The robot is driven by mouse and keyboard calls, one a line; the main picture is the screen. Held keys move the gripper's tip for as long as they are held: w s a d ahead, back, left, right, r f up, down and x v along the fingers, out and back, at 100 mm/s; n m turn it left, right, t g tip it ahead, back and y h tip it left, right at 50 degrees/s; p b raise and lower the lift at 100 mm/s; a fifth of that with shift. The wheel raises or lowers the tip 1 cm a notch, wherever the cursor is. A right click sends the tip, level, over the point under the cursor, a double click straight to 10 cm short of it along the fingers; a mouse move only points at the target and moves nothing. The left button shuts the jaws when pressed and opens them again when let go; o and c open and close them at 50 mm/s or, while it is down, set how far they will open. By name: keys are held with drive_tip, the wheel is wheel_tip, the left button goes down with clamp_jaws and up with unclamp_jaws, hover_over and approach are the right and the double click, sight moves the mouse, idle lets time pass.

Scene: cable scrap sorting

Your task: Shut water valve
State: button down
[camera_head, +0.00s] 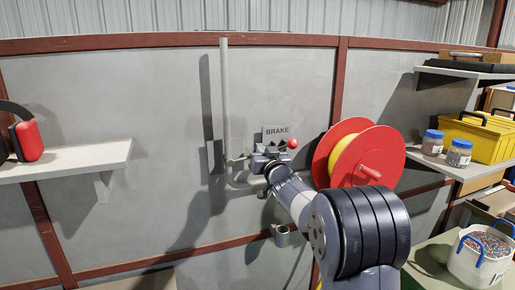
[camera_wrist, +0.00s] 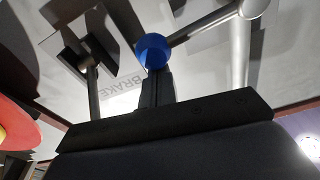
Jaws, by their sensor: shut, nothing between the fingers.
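A grey vertical pipe (camera_head: 225,95) runs down the wall left of the BRAKE sign; it also shows in the wrist view (camera_wrist: 240,65). My gripper (camera_head: 264,157) is at the wall beside the pipe, shut and empty. In the wrist view its dark fingers (camera_wrist: 152,88) point at the blue end and overlap it in the picture; contact cannot be told. The valve body is mostly hidden in the head view.
The BRAKE sign (camera_head: 277,132) and a red ball knob (camera_head: 292,143) are close to my gripper. A red and yellow reel (camera_head: 378,150) is just right. A white shelf (camera_head: 75,160) is at left; loaded shelves (camera_head: 462,168) are at right.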

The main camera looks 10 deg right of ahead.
drive_tip(key=shift+d+f+b, duration=0.15)
drive_tip(key=shift+f+b, duration=0.15)
drive_tip(key=shift+f, duration=0.45)
drive_tip(key=b+v, duration=0.3)
drive_tip(key=v, duration=0.7)
drive_tip(key=shift+s, duration=0.45)
drive_tip(key=shift+w+d, duration=0.1)
drive_tip(key=shift+w, duration=0.05)
drive_tip(key=w+a+r+n+y+p, duration=0.1)
drive_tip(key=w+a+r+n+p, duration=0.4)
drive_tip(key=w, duration=0.4)
drive_tip(key=shift+w+a+r+n+g+y, duration=0.3)
drive_tip(key=shift+a+r+n, duration=0.15)
drive_tip(key=shift+r+n, duration=0.95)
